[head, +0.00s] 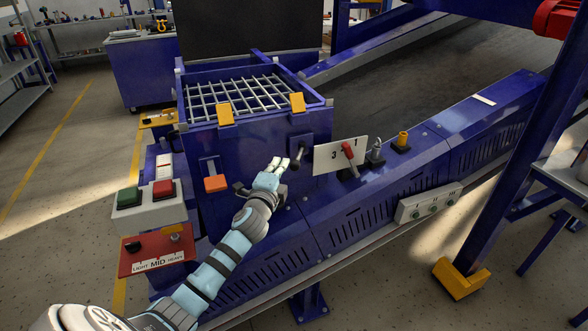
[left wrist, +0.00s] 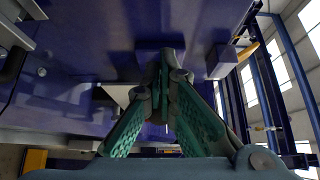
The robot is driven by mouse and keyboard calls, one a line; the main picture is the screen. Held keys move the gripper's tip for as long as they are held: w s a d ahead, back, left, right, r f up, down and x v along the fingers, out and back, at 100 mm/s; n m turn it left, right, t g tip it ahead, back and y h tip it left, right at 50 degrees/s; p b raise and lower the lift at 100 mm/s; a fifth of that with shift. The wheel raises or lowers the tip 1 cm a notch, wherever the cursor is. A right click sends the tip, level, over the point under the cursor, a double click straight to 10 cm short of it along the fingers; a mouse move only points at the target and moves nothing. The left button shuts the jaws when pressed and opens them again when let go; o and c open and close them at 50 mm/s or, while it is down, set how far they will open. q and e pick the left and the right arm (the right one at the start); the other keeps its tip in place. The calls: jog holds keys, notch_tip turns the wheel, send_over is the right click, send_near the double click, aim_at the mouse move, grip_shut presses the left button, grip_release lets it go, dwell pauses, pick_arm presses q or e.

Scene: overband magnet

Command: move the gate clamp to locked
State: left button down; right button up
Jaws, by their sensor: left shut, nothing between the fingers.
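A dark handle (head: 298,158) is mounted on a small plate on the front of the blue hopper box (head: 245,150); it looks like the gate clamp, but no label confirms this. It slants down and to the left from its pivot. My left gripper (head: 279,163) is just left of the handle, with its fingers pointing up. I cannot tell whether it touches the handle. In the left wrist view the green-padded fingers (left wrist: 168,60) meet at their tips with nothing between them, close to the blue panel. My right gripper is in neither view.
Right of the handle is a white plate (head: 328,158) marked 3 and 1 with a red lever (head: 348,151). An orange-handled slider (head: 215,183) is on the left of the box. A button box (head: 150,203) and red selector panel (head: 157,251) stand further left.

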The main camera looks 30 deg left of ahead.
aim_at(294, 168)
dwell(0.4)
pick_arm(q)
jog(key=shift+w+d, duration=1.55)
jog(key=shift+d, duration=0.05)
jog(key=w+d+b, duration=0.1)
jog(key=w+d, duration=0.2)
jog(key=shift+w+d+b, duration=0.1)
jog(key=shift+b, duration=0.2)
dwell(0.4)
jog(key=a+p+v, duration=0.1)
jog(key=p+v, duration=0.2)
jog(key=v, duration=0.4)
jog(key=shift+s+p, duration=0.2)
jog(key=shift+p, duration=0.2)
dwell(0.6)
